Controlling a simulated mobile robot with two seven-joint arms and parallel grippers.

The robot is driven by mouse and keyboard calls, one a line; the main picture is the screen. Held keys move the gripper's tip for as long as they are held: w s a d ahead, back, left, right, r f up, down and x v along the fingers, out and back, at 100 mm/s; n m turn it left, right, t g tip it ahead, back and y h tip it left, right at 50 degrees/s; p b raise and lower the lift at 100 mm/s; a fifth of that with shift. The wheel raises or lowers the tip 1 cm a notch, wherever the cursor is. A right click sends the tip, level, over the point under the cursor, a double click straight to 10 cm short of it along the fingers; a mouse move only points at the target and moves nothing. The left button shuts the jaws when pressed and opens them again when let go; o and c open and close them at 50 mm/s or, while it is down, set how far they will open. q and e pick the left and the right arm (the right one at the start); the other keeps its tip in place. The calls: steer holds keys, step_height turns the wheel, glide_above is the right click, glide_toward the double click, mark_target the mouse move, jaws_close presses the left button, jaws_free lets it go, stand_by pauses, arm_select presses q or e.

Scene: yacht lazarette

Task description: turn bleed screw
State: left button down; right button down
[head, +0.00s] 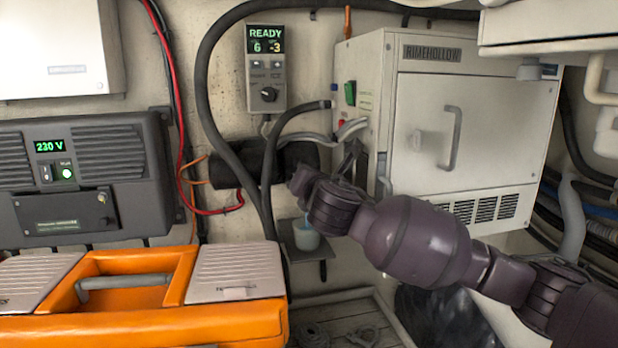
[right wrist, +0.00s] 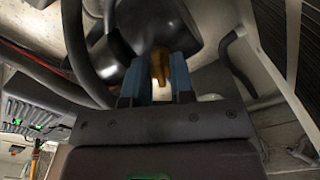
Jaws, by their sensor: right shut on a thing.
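The bleed screw (right wrist: 160,66) is a small brass-coloured piece below a dark rounded body (right wrist: 150,22) in the right wrist view. My right gripper (right wrist: 159,78) has its blue fingers on either side of the screw and is shut on it. In the head view my right arm reaches in from the right to the black cylinder (head: 225,169) on the wall. The screw is hidden there, and the fingertips are not clear. My left gripper is not in view.
A pale blue cup (head: 306,238) stands on a small dark shelf (head: 312,268) below the cylinder. Black hoses (head: 205,85) loop close by. A cream cabinet (head: 470,140) is on the right, a control box (head: 266,72) above, and an orange toolbox (head: 150,325) at front left.

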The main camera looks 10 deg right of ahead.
stand_by(0.3)
steer(key=c, duration=1)
jaws_free()
steer(key=s+b, duration=0.2)
steer(key=s, duration=0.8)
steer(key=shift+s, duration=0.4)
